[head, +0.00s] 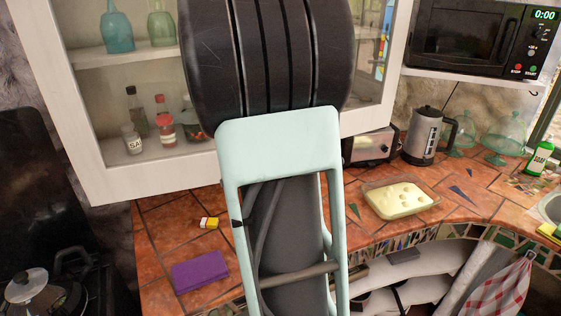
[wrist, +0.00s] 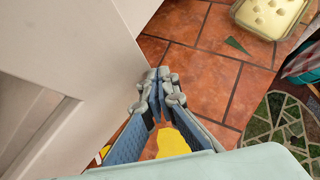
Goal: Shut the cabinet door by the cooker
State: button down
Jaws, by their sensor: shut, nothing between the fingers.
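The white-framed wall cabinet (head: 240,168) hangs at the upper left in the head view, to the right of the black cooker (head: 55,275). Bottles, a salt shaker and glasses show inside its frame; my arm hides the middle, and I cannot tell how far its door stands open. In the wrist view a white panel (wrist: 75,50) with a corner near my fingers fills the left side; it appears to be part of the cabinet. My gripper (wrist: 158,75) is shut and empty, right beside that panel's edge, above the counter; I cannot tell if they touch. The head view hides it behind my arm.
The tiled counter (head: 160,245) below holds a purple block (head: 200,271), a small yellow-and-red item (head: 208,223) and a glass dish of pale food (head: 400,199). A toaster (head: 370,147), kettle (head: 424,137) and microwave (head: 470,37) stand to the right.

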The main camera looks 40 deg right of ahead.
jog(key=shift+w+d, duration=0.25)
jog(key=shift+w, duration=0.3)
jog(key=shift+w+d, duration=0.2)
jog(key=shift+w, duration=0.3)
jog(key=shift+s+a+n, duration=0.1)
jog(key=shift+n, duration=0.2)
